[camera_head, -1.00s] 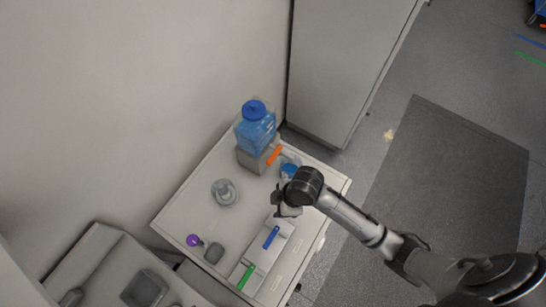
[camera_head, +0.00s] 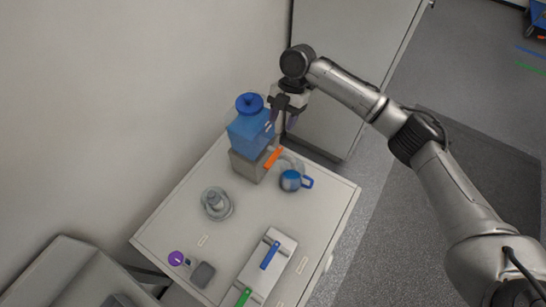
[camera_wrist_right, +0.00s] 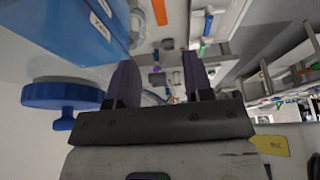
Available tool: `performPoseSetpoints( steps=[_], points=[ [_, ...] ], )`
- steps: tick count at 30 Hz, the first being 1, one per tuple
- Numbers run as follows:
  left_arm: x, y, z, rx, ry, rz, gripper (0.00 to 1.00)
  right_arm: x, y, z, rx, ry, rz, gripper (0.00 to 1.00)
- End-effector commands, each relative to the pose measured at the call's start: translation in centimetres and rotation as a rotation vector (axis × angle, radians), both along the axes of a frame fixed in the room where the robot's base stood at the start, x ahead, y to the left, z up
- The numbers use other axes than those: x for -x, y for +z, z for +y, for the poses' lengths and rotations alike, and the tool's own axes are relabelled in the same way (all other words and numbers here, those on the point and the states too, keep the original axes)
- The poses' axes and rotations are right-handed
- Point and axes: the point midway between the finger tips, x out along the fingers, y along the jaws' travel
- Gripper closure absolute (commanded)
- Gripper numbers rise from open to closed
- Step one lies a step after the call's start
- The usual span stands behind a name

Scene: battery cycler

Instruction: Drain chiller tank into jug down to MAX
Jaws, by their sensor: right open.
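The chiller tank (camera_head: 250,134) is a translucent blue box with a round blue lid (camera_head: 249,103). It stands on a grey base (camera_head: 247,165) with an orange lever (camera_head: 273,157) at its right. The liquid level and MAX mark cannot be made out. The blue jug (camera_head: 290,181) stands on the table right of the base, its handle to the right. My right gripper (camera_head: 281,123) is open and empty, beside the tank's upper right. In the wrist view, the tank (camera_wrist_right: 65,28), lid (camera_wrist_right: 60,95) and lever (camera_wrist_right: 160,12) lie left of and above its fingers (camera_wrist_right: 158,75).
The white table (camera_head: 175,222) carries a grey round fitting (camera_head: 216,204), a purple knob (camera_head: 176,258), a dark grey block (camera_head: 202,274) and a pale panel with blue (camera_head: 270,254) and green (camera_head: 242,297) handles. A tall grey cabinet (camera_head: 345,60) stands behind. The table's centre is clear.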

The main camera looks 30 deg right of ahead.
Motion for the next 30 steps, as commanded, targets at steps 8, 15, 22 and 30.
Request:
performPoseSetpoints(
  steps=[8, 15, 22, 30],
  points=[
    [0.0, 0.2, 0.1, -0.004, -0.002, -0.001, 0.5, 0.7, -3.3, 1.1, -0.001, 0.003, 0.003, 0.53],
    [0.0, 0.5, 0.0, 0.0, 0.0, 0.0, 0.5, 1.5, -7.4, 2.6, -0.001, 0.003, 0.003, 0.53],
    [0.0, 0.7, -0.2, 0.008, 0.006, -0.001, 0.5, 2.1, -10.5, 3.8, -0.002, 0.003, 0.001, 0.53],
    [0.0, 0.8, -0.3, 0.01, 0.007, -0.001, 0.5, 2.3, -12.2, 4.4, -0.001, 0.001, -0.001, 0.53]
  ],
)
